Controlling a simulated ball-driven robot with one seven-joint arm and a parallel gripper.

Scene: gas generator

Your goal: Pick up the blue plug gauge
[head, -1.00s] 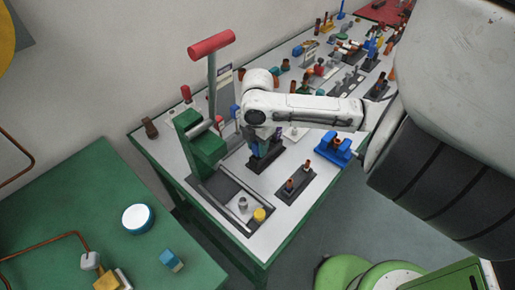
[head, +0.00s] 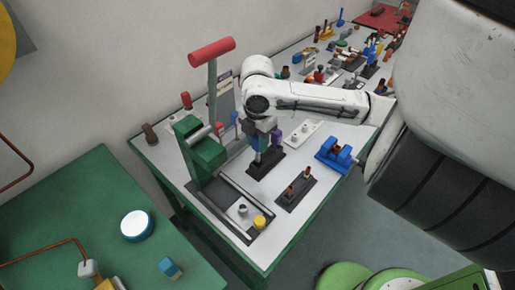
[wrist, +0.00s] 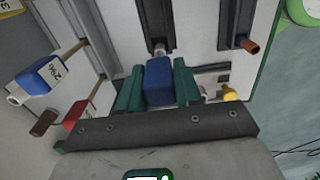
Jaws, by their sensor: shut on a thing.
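The blue plug gauge (wrist: 158,84) is a blue block between the two green fingers of my gripper (wrist: 158,88) in the wrist view. My gripper is shut on it. A short metal pin shows at its far end, pointing toward a dark holder (wrist: 156,20). In the head view my gripper (head: 261,152) hangs just above this dark holder (head: 266,169), and the gauge is mostly hidden by the fingers and wrist. I cannot tell whether its tip is clear of the holder.
A green press (head: 200,150) with a red handle (head: 211,51) stands close at left. A purple piece (head: 276,137) is just right of my gripper. A dark plate with copper pins (head: 296,189) and a blue fixture (head: 335,153) lie to the right. A yellow knob (head: 260,221) is in front.

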